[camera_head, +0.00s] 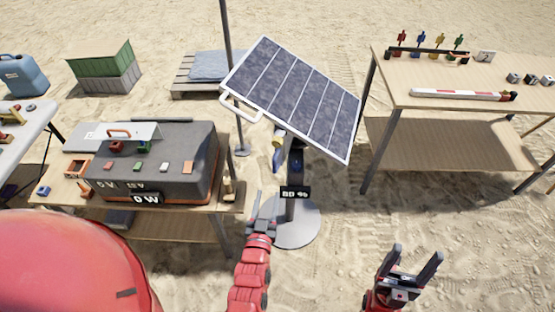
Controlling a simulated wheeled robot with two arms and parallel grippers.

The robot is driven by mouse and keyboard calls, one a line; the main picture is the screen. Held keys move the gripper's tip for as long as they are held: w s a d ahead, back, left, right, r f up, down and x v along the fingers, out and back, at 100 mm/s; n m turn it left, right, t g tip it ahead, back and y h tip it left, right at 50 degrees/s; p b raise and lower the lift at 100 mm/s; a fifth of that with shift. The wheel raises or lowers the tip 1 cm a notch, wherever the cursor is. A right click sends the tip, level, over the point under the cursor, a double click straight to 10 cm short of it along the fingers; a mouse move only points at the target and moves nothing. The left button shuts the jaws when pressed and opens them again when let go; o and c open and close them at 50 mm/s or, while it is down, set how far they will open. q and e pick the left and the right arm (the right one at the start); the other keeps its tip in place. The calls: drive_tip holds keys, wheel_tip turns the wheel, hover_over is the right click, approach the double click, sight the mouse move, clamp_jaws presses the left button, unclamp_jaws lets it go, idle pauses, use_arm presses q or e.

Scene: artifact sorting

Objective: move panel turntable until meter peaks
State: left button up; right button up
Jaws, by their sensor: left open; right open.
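The solar panel (300,88) is tilted on a post above a round grey base (296,232). A white handle (240,107) sticks out from its left edge. A small black sign (295,193) on the post has lettering too small to read surely. The meter box (180,150) on the left table has a display (146,198) that reads 0 W. My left gripper (262,205) is open and empty, left of the post and below the panel. My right gripper (411,262) is open and empty over sand, right of the base and apart from the panel.
A wooden table (400,75) at the right holds colored pegs, a red-and-white rod (455,94) and small cubes. A pallet (195,88) and a green crate (103,68) stand behind. A thin pole (228,50) rises near the panel's left edge. Sand between base and right table is clear.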

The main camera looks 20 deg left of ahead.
sight(274, 162)
use_arm(q)
drive_tip(key=w, duration=0.5)
drive_tip(key=w+a+b, duration=0.1)
drive_tip(key=w, duration=0.3)
drive_tip(key=w+a+b, duration=0.1)
drive_tip(key=w, duration=0.4)
drive_tip(key=shift+w+a, duration=0.25)
drive_tip(key=shift+w, duration=0.05)
clamp_jaws()
drive_tip(key=shift+r, duration=0.2)
idle(0.4)
